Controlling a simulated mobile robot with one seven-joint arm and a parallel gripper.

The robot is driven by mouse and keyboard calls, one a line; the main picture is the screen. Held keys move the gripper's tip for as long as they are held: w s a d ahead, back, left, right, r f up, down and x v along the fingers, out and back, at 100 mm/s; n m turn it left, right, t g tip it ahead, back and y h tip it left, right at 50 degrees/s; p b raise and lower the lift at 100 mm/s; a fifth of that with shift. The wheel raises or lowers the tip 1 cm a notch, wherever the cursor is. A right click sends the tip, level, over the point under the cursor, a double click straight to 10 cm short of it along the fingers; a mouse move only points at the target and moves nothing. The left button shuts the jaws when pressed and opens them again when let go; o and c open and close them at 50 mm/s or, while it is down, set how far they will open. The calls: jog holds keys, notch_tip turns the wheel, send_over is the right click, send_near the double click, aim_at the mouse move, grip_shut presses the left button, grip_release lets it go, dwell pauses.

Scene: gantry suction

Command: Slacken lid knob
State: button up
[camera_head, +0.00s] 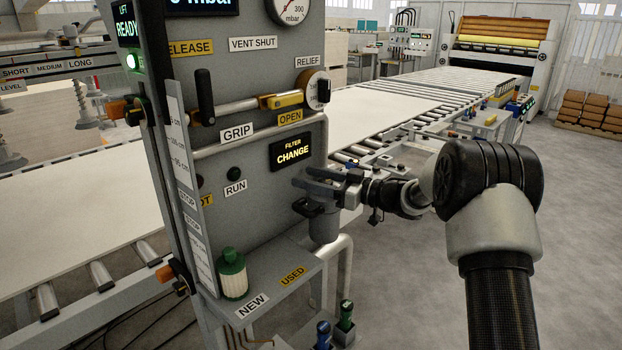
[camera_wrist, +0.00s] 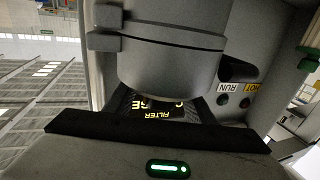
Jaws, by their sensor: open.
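A grey filter housing (camera_head: 323,228) hangs on the front of the control panel, below the lit sign reading FILTER CHANGE (camera_head: 292,151). My gripper (camera_head: 308,193) is at the top of this housing, level with its lid, and covers much of it. The jaws are open. In the wrist view a rounded grey body with a lug on its left side, apparently the housing (camera_wrist: 165,65), fills the top middle, close to my gripper. I cannot make out the lid knob clearly in either view, nor tell whether the jaws touch it.
A green-capped white filter (camera_head: 232,274) stands on the shelf by the NEW label; the USED spot (camera_head: 293,277) beside it looks empty. A black lever (camera_head: 205,97) and a RELIEF knob (camera_head: 317,90) project from the panel. A roller conveyor (camera_head: 400,105) runs behind.

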jog(key=v, duration=1.7)
jog(key=shift+d, duration=0.25)
jog(key=shift+s, duration=0.1)
